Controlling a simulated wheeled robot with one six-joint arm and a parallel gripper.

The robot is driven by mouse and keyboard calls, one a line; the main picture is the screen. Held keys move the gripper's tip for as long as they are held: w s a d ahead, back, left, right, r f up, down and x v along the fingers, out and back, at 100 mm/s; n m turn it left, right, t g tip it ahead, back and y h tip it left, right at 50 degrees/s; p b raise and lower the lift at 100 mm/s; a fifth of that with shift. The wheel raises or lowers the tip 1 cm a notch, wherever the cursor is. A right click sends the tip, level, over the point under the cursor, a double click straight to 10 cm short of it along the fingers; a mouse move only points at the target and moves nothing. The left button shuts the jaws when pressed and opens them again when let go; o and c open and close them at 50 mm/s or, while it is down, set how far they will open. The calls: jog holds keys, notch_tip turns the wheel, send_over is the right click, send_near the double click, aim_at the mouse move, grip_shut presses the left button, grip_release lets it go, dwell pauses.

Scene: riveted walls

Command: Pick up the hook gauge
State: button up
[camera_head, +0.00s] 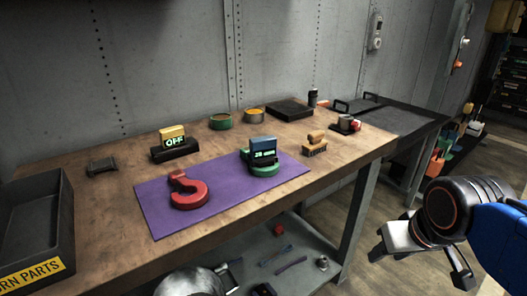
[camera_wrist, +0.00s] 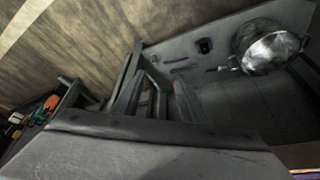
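A red hook-shaped piece (camera_head: 187,192), the thing that best fits the name hook gauge, lies on the left part of a purple mat (camera_head: 160,220) on the wooden workbench (camera_head: 110,230). A device with a blue top and a lit display (camera_head: 262,152) stands on a green base at the mat's right part. My gripper (camera_head: 420,268) is at the lower right in the head view, off the bench and well away from the mat. Its fingers are spread and nothing shows between them.
A dark bin (camera_head: 35,235) stands at the bench's left end. A lower shelf (camera_head: 255,255) holds small tools. A dark side table (camera_head: 390,115) adjoins the right.

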jog(key=shift+o, duration=0.4)
notch_tip(320, 180, up, 34)
jog(key=m+g, duration=0.5)
jog(key=m, duration=0.9)
send_over(263, 138)
jog(key=f, duration=1.2)
jog(key=shift+d, duration=0.25)
jog(key=shift+a+f, duration=0.2)
jog(key=shift+f, duration=2.55)
jog(key=shift+c, duration=0.3)
